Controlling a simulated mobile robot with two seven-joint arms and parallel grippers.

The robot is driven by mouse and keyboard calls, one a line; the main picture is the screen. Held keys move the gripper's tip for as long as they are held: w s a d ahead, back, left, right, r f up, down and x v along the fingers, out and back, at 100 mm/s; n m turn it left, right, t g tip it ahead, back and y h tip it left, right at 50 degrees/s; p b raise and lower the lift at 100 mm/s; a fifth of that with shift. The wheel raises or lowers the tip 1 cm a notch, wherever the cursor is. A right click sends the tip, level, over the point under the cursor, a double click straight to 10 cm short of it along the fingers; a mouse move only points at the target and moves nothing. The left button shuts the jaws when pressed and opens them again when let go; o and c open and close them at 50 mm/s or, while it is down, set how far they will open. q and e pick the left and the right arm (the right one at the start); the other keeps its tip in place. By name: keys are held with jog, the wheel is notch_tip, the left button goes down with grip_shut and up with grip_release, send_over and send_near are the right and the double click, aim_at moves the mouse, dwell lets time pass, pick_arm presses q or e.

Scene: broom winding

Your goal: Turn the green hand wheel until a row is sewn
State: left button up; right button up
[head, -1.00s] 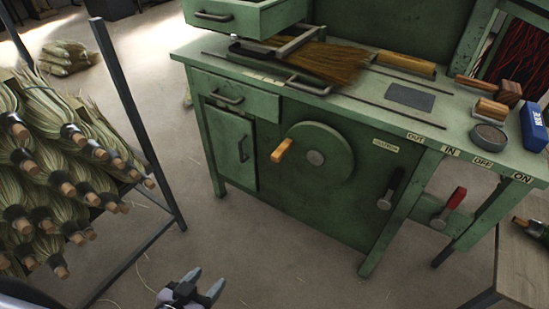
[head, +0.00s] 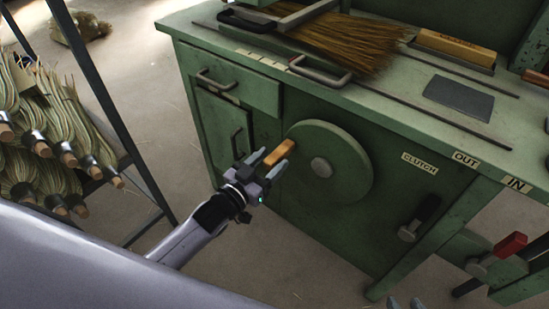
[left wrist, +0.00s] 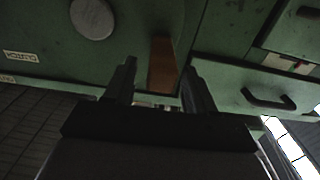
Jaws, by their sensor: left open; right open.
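The green hand wheel (head: 343,178) is a round disc on the front of the green machine, with a grey hub (head: 321,167) and an orange wooden handle (head: 279,152) at its left side. My left gripper (head: 264,165) is open at the handle, its fingers pointing toward it. In the left wrist view the wooden handle (left wrist: 163,66) lies between and beyond the two open fingertips, and no grip on it shows. A broom (head: 345,40) lies flat under a metal frame on the machine top. Only the fingertips of my right gripper (head: 405,303) show at the bottom edge.
A clutch lever (head: 418,218) and a red-handled lever (head: 497,255) stick out of the machine front at right. A drawer (head: 237,84) sits above the wheel's left. A rack of broom heads (head: 45,150) stands at left. The floor before the machine is clear.

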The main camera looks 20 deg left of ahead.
pick_arm(q)
jog(key=shift+x, duration=0.8)
jog(key=shift+w+d, duration=0.1)
jog(key=shift+w, duration=0.15)
pick_arm(e)
jog(key=shift+s+a+f, duration=0.1)
jog(key=shift+s+f, duration=0.2)
pick_arm(q)
grip_shut()
pick_arm(e)
jog(key=shift+w+r, duration=0.1)
jog(key=shift+w, duration=0.1)
pick_arm(q)
jog(key=shift+f, duration=0.15)
